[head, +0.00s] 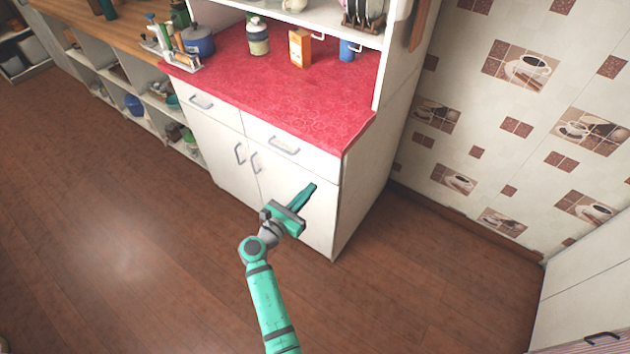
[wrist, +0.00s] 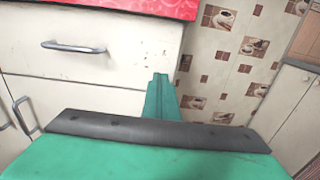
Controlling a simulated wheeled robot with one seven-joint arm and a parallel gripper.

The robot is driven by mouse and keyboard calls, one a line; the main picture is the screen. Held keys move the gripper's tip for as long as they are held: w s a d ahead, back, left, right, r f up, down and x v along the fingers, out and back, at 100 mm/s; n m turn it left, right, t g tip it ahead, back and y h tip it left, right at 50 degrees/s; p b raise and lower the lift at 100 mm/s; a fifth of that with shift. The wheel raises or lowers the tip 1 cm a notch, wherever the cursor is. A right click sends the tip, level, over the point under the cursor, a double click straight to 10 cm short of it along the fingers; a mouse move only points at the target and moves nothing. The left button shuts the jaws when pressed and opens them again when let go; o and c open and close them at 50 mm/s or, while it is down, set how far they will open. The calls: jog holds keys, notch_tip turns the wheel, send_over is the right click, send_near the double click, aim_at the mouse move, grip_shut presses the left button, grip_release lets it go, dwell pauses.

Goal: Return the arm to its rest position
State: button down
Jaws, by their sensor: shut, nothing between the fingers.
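My gripper (head: 309,190) is green with a dark grey band across its base, and it is shut and empty. In the head view it is in front of the right door of a white cabinet (head: 215,150), below the right drawer. My green arm (head: 266,300) reaches up to it from the bottom of the picture. In the wrist view the closed fingers (wrist: 160,82) point ahead near the cabinet's right edge, below a drawer handle (wrist: 73,47). I cannot tell whether the fingertips touch the cabinet.
A red countertop (head: 290,95) holds a blue pot (head: 198,41), a bottle (head: 257,37), an orange box (head: 299,48) and a blue cup (head: 347,50). Open shelves (head: 110,85) stand at left. A white cabinet (head: 590,285) stands at right. Brown floor (head: 110,240) is clear at left.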

jog(key=s+a+f+m+g+y, duration=0.1)
jog(key=s+f+m+y, duration=0.5)
jog(key=s, duration=0.8)
jog(key=s+f+m+g+y, duration=0.1)
jog(key=s+f+m+y, duration=0.25)
jog(key=s+f, duration=0.8)
jog(key=s+r+m+y, duration=0.2)
jog(key=s+r+m, duration=0.75)
jog(key=s, duration=0.55)
jog(key=s+d+r+m+t, duration=0.1)
jog(key=s+r+m, duration=0.2)
jog(key=r, duration=0.4)
jog(key=s+d+r+m+t, duration=0.1)
jog(key=s+r+m+t, duration=0.1)
jog(key=r+m, duration=0.4)
jog(key=shift+s+r+m+h, duration=0.35)
jog(key=shift+s+r, duration=0.1)
jog(key=shift+s, duration=0.35)
